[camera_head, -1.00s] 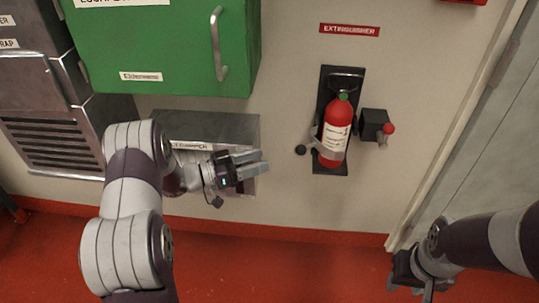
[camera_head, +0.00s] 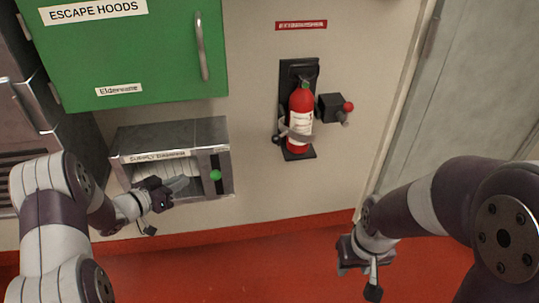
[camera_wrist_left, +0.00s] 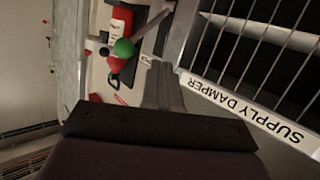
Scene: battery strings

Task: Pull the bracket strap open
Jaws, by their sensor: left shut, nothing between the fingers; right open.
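The red extinguisher (camera_head: 299,112) stands upright on a black wall bracket (camera_head: 298,70). A grey bracket strap (camera_head: 294,134) runs around its lower body; I cannot tell whether its catch is fastened. My left gripper (camera_head: 184,184) is shut and empty in front of the supply damper box, well left of the extinguisher. Its closed fingers show in the left wrist view (camera_wrist_left: 162,82). My right gripper (camera_head: 352,262) is open, low over the red floor and below the extinguisher; its fingertips are hard to make out.
The supply damper box (camera_head: 175,132) has slats and a green knob (camera_head: 215,175). A green escape hoods cabinet (camera_head: 140,60) hangs above it. A black block with a red knob (camera_head: 333,107) is right of the extinguisher. A grey door (camera_head: 470,90) stands at right.

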